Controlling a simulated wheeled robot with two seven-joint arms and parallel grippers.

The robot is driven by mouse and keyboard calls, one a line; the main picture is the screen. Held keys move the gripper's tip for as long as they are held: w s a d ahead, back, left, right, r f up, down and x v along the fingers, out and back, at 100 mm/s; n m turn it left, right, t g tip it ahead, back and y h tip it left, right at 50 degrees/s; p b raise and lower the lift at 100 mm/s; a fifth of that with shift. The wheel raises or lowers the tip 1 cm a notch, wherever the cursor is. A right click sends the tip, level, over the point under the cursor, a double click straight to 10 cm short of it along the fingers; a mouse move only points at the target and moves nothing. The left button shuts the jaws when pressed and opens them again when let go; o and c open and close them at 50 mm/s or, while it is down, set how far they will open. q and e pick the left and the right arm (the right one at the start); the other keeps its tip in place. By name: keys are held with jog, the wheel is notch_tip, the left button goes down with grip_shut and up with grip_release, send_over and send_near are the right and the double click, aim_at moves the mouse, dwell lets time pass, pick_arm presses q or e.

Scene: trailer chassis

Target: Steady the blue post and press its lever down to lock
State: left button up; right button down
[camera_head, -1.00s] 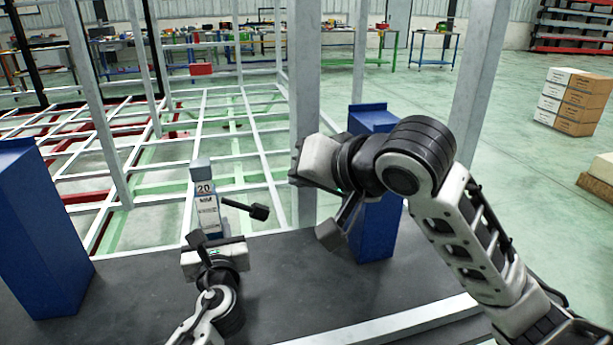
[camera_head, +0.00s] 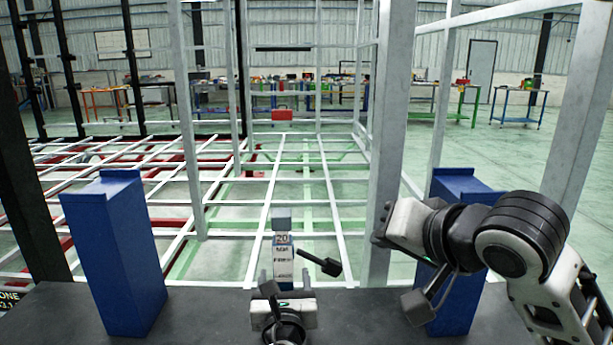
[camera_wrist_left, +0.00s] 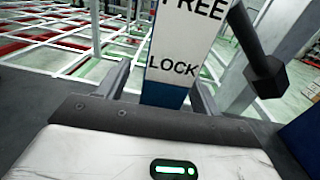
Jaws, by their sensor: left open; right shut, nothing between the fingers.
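The small blue post (camera_wrist_left: 165,93) stands between the two fingers of my open left gripper (camera_wrist_left: 160,88) in the left wrist view. Its white label reads FREE above and LOCK below. In the head view the post (camera_head: 283,262) shows its grey top and label, upright. Its black lever (camera_head: 320,263) sticks out to the right, sloping slightly down to a thick head; the lever (camera_wrist_left: 258,60) also shows in the left wrist view. My left gripper (camera_head: 283,296) is low in front of the post. My right gripper (camera_head: 381,228) is shut and empty, right of and above the lever, apart from it.
Large blue pillars stand at left (camera_head: 115,250) and right (camera_head: 458,300), the right one partly behind my right arm. A grey upright beam (camera_head: 392,130) rises behind my right gripper.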

pick_arm(q)
jog(key=s+p, duration=0.2)
jog(key=s, duration=0.2)
jog(key=shift+s+r, duration=0.15)
jog(key=shift+s, duration=0.1)
jog(key=shift+s+d+p, duration=0.15)
jog(key=shift+s+p, duration=0.5)
jog(key=shift+s, duration=0.85)
jog(key=o, duration=0.6)
jog(key=shift+c, duration=0.2)
jog(key=s, duration=0.7)
jog(key=shift+s+d, duration=0.15)
jog(key=shift+s, duration=0.1)
